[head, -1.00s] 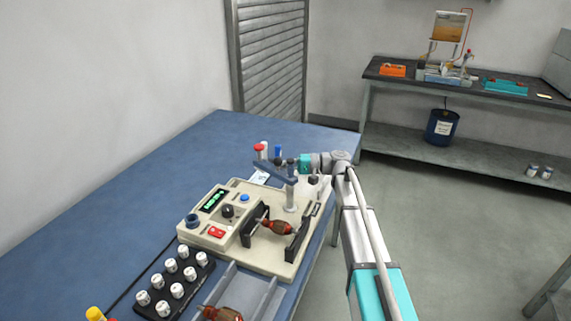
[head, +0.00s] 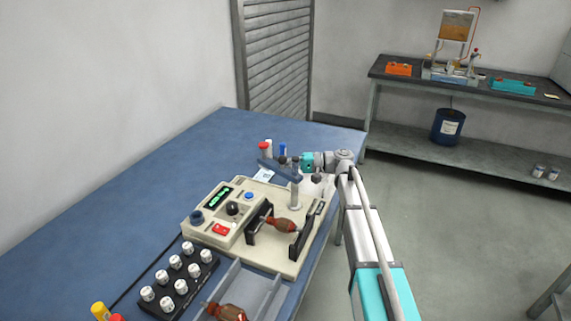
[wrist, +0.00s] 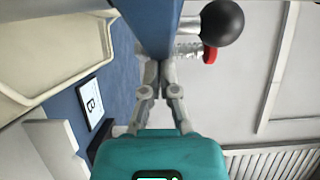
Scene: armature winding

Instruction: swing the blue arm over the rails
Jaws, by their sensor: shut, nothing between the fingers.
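The blue arm (head: 277,170) sits on top of a grey post (head: 296,192) on the cream winding machine (head: 272,262). It points to the back left, away from the two dark rails (head: 301,238). A red-brown armature (head: 285,226) lies across the rails. My gripper (head: 297,161) is at the post's far side, by the blue arm. In the wrist view my gripper's fingers (wrist: 159,80) are closed together with nothing between them, at the blue arm's edge (wrist: 153,25). I cannot tell whether they touch it. A black ball knob (wrist: 222,22) is beside the arm.
A black rack of white spools (head: 176,282) and a grey tray (head: 262,291) holding another armature are in front. The blue table (head: 150,200) is clear at left.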

